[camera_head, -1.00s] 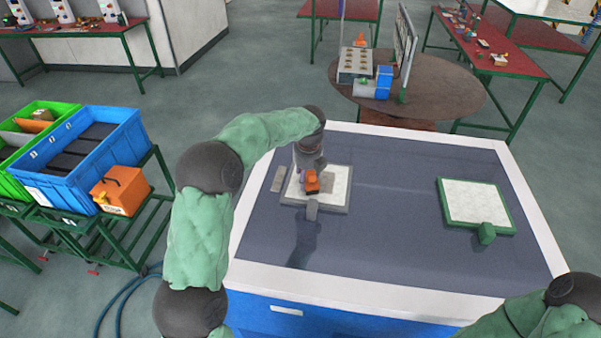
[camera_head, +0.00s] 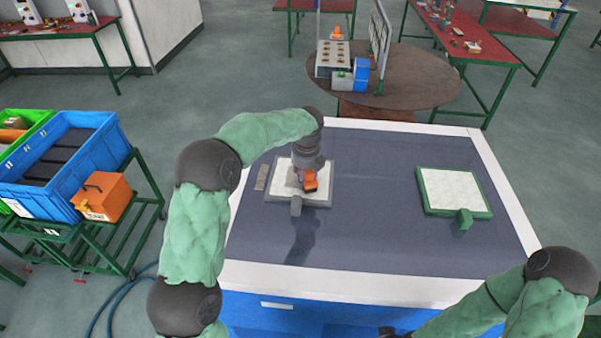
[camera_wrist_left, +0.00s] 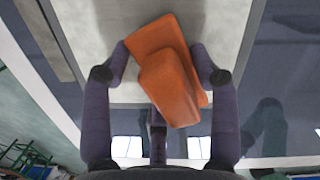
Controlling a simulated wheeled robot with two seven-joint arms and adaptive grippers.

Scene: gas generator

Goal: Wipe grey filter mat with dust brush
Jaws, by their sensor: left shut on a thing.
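The grey filter mat, a pale panel in a grey frame (camera_head: 272,196), lies flat on the dark table top, left of centre. My left gripper (camera_head: 309,177) points down over its right part and is shut on the orange dust brush (camera_head: 310,184). In the left wrist view the brush (camera_wrist_left: 170,75) sits between the fingers, tilted, with the pale mat (camera_wrist_left: 222,30) behind it. Its bristles are hidden, so I cannot tell whether they touch the mat. My right forearm enters at bottom right; its gripper fingers are not seen.
A green-framed mat (camera_head: 455,190) with a green block (camera_head: 465,217) lies at the table's right. A grey strip (camera_head: 261,178) lies left of the grey mat. The table middle is clear. Blue crate (camera_head: 65,165) and orange box (camera_head: 103,195) stand on a rack at left.

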